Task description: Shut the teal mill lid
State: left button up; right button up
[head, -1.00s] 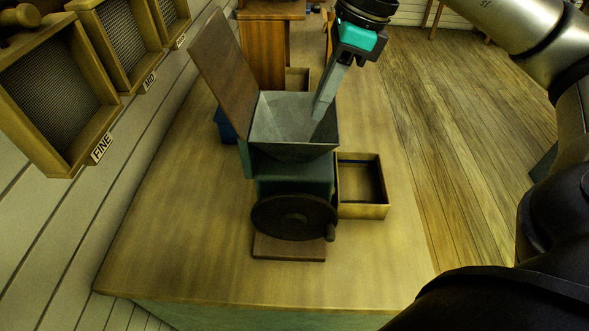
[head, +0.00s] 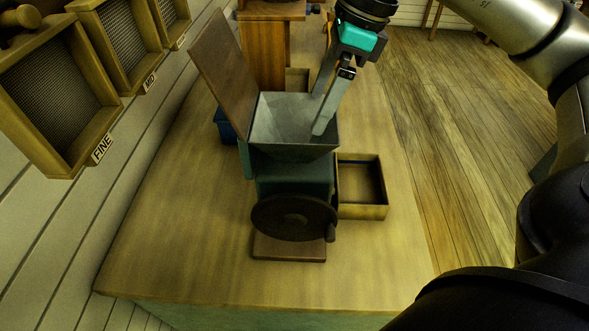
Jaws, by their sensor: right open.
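The teal mill (head: 294,174) stands on the wooden table, with a grey open-topped hopper (head: 280,125) above its body and a dark hand wheel (head: 293,217) in front. Its lid (head: 222,72) is a brown wooden panel standing up and leaning back to the left from the hopper's left edge, so the hopper is open. My right gripper (head: 320,112) comes down from the upper right with its fingers apart and empty. Its fingertips overlap the hopper's right side in the picture; I cannot tell whether they touch it. My left gripper is not in view.
An open wooden drawer box (head: 362,187) sits right of the mill. A blue object (head: 226,126) is partly hidden behind it. Framed sieves (head: 60,95) hang on the left wall. A wooden cabinet (head: 263,55) stands behind. The table's front is clear.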

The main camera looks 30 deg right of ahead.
notch_tip(320, 180, up, 7)
jog(key=p, duration=0.5)
jog(key=shift+p, duration=0.3)
dwell(0.8)
